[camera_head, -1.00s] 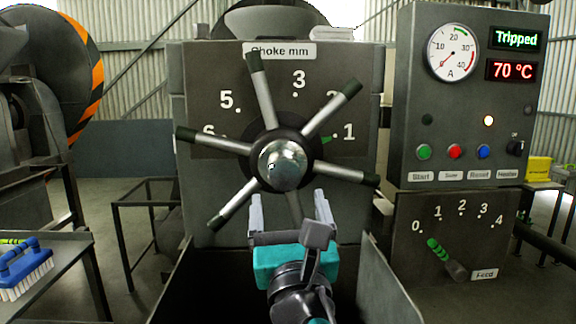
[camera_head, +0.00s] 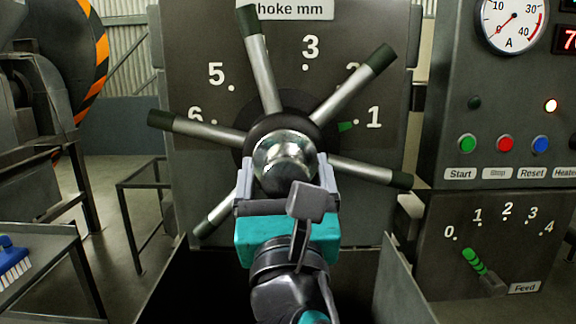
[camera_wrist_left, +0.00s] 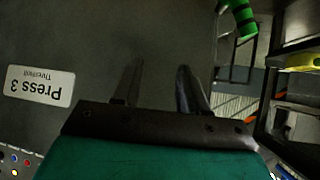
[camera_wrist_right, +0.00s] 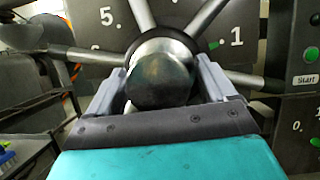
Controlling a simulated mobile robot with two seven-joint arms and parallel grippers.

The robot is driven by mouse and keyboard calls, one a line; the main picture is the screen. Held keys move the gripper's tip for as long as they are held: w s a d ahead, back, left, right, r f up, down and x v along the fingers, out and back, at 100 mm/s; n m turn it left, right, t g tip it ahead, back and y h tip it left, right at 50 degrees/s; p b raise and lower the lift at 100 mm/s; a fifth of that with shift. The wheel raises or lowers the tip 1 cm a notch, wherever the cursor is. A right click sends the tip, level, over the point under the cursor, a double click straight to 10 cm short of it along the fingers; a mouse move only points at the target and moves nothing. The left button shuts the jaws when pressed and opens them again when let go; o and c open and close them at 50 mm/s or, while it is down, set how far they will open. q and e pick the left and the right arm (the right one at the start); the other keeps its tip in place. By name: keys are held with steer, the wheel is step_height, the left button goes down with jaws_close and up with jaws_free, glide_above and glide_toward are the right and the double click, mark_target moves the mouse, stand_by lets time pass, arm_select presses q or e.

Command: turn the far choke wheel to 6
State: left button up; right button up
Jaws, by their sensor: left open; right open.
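The choke wheel (camera_head: 350,88) has several dark-tipped spokes and a shiny round hub (camera_head: 284,155). It stands before a "Choke mm" dial plate (camera_head: 290,40) with numbers from 1 to 6; a spoke hides the 4. A green pointer (camera_head: 346,127) sits beside the 1. My right gripper (camera_head: 284,162) is open, its fingers on either side of the hub's lower part; I cannot tell whether they touch it. The right wrist view shows the hub (camera_wrist_right: 160,80) between the fingers. My left gripper (camera_wrist_left: 157,68) is open and empty, seen only in the left wrist view.
A control panel (camera_head: 450,90) with buttons and a gauge stands on the right, above a feed lever (camera_head: 475,262). A table with a blue brush (camera_head: 12,260) is at lower left. A "Press 3" label (camera_wrist_left: 40,85) shows in the left wrist view.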

steer(key=shift+w, duration=0.1)
steer(key=shift+r, duration=0.1)
steer(key=shift+c, duration=0.4)
steer(key=c, duration=1.3)
